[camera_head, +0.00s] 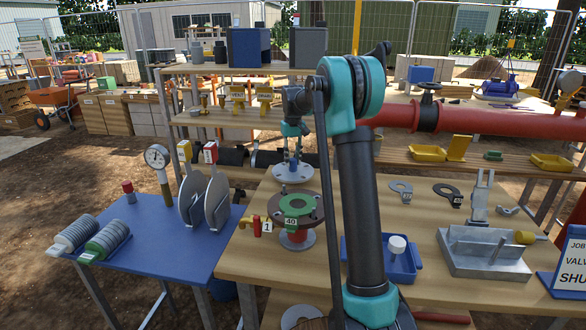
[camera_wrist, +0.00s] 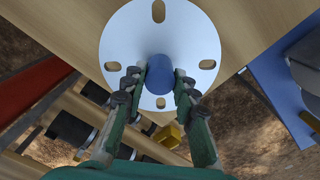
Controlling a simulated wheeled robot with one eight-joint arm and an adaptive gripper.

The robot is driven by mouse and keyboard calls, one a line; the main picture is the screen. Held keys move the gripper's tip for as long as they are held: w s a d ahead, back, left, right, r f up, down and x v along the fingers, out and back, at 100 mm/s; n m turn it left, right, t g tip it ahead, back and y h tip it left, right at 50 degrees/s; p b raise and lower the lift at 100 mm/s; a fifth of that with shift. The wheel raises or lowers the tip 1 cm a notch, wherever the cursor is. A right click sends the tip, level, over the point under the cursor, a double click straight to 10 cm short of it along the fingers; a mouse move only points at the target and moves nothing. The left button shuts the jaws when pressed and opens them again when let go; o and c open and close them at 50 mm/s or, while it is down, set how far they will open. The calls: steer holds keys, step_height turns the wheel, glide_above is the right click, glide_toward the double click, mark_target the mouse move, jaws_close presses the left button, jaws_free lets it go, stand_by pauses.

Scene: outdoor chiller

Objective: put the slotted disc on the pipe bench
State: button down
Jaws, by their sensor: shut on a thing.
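The slotted disc (camera_head: 293,173) is a flat pale-grey round plate with oval slots and a blue centre knob. In the wrist view the disc (camera_wrist: 190,38) fills the top middle, with the knob (camera_wrist: 159,72) between my fingers. My gripper (camera_head: 293,152) is shut on that knob, and the disc hangs level below it. It appears at the far edge of the near wooden bench (camera_head: 350,196), behind a dark flange with a green ring.
The dark flange (camera_head: 316,206) with its green ring stands just in front of the disc. A blue tray (camera_head: 415,264), flat rings (camera_head: 448,190) and a grey metal fixture (camera_head: 470,252) occupy the near bench. A blue table (camera_head: 150,235) with a gauge and plates stands left.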

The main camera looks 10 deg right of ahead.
mark_target(293, 167)
steer(key=shift+f, duration=1.9)
steer(key=c, duration=1.2)
jaws_free()
steer(key=shift+f, duration=0.15)
step_height(293, 167, up, 12)
steer(key=shift+r, duration=0.2)
